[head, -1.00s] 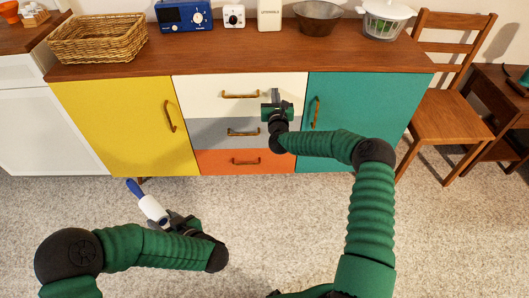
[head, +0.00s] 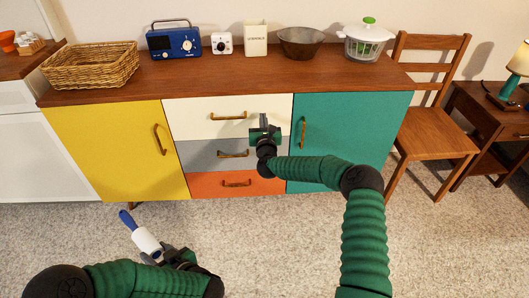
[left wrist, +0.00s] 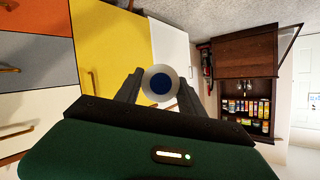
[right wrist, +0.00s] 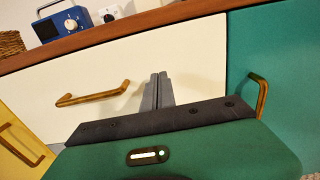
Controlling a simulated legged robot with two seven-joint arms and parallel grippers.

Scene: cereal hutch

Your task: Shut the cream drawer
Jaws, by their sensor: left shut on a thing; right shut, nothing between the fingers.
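The cream drawer (head: 200,112) is the top one in the middle column of the hutch, with a bronze handle (head: 229,116). Its front looks about flush with the teal door beside it. My right gripper (head: 264,120) is shut and empty in front of the drawer's right part, right of the handle. In the right wrist view the closed fingers (right wrist: 158,90) point at the cream front (right wrist: 195,60); I cannot tell whether they touch it. My left gripper (head: 172,252) is shut on a white roller with a blue handle (head: 146,240), low over the carpet; its round end (left wrist: 160,84) shows in the left wrist view.
A grey drawer (head: 205,155) and an orange drawer (head: 208,186) lie below, with a yellow door (head: 115,150) left and a teal door (head: 345,130) right. A basket (head: 92,66), blue radio (head: 173,40) and bowl (head: 302,42) stand on top. A chair (head: 435,130) stands right.

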